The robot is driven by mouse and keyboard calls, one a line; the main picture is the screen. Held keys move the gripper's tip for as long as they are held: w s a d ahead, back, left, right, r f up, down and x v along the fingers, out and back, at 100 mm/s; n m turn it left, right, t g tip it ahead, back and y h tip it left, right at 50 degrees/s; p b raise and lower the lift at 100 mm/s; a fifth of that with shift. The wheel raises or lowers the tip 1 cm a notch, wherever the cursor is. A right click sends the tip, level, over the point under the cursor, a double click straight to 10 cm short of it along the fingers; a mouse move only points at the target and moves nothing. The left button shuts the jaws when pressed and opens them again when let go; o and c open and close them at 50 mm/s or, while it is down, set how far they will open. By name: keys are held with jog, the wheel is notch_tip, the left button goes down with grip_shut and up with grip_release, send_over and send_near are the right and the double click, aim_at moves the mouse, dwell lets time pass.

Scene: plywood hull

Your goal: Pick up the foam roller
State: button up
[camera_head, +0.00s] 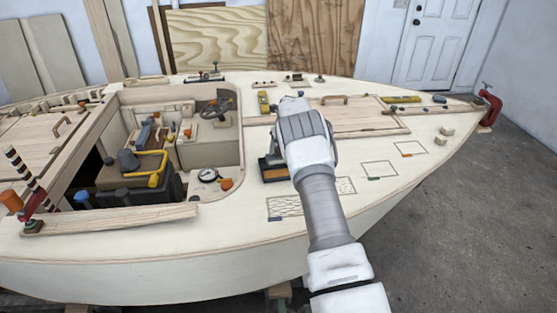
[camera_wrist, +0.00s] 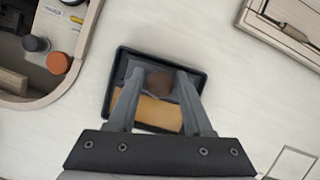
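A black tray (camera_wrist: 196,84) lies on the pale deck below my gripper (camera_wrist: 160,75). It holds a tan-orange patch (camera_wrist: 158,112) and a dark grey area. A blurred dark brown rounded shape (camera_wrist: 160,83) shows between my fingertips; it may be the foam roller, but I cannot tell. My gripper is open, with its two fingers apart over the tray and a gap on each side of the brown shape. In the head view the tray (camera_head: 266,172) is partly hidden behind my arm, which also hides the fingers.
Left of the tray is the open cockpit with a yellow-handled tool (camera_head: 153,180), a steering wheel (camera_head: 215,107) and a round gauge (camera_head: 208,175). An orange knob (camera_wrist: 58,63) stands near its edge. A raised hatch (camera_head: 350,115) lies behind.

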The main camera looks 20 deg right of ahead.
grip_shut()
dwell(1.1)
